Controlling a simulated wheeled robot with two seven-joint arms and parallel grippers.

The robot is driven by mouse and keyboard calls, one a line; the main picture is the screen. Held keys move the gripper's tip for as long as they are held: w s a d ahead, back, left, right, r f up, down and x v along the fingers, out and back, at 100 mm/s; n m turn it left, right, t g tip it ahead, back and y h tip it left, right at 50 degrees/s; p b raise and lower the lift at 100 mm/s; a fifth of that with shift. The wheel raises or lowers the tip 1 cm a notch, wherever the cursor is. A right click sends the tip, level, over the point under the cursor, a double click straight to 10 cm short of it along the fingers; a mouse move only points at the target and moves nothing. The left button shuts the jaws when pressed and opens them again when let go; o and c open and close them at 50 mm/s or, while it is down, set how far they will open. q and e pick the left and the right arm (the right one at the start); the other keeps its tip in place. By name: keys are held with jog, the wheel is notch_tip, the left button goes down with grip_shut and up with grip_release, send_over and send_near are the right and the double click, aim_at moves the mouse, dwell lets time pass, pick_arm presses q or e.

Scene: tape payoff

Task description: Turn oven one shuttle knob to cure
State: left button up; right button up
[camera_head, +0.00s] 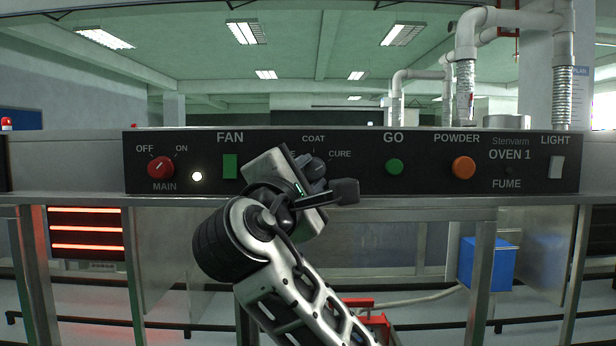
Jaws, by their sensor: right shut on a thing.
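The shuttle knob (317,166) is a dark round knob on the black Oven 1 panel (375,178), below the labels COAT and CURE. My right gripper (308,174) reaches up to it from below and is shut on the knob. The gripper body and fingers cover the knob's lower left part. I cannot tell clearly which label the knob points to. My left gripper is not in view.
The red MAIN knob (160,167), a lit white lamp (197,176) and the green FAN switch (230,166) are left of the gripper.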

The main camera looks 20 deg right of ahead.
jog(key=shift+o, duration=0.2)
dwell(0.3)
jog(key=o, duration=1)
jog(key=shift+c, duration=0.2)
jog(key=shift+s+a+f, duration=0.1)
jog(key=shift+s+a, duration=0.05)
jog(key=shift+s, duration=0.05)
pick_arm(q)
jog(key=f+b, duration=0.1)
jog(key=b, duration=0.3)
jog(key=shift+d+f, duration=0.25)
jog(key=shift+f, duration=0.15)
pick_arm(e)
jog(key=v, duration=1.5)
jog(key=shift+s+a, duration=0.15)
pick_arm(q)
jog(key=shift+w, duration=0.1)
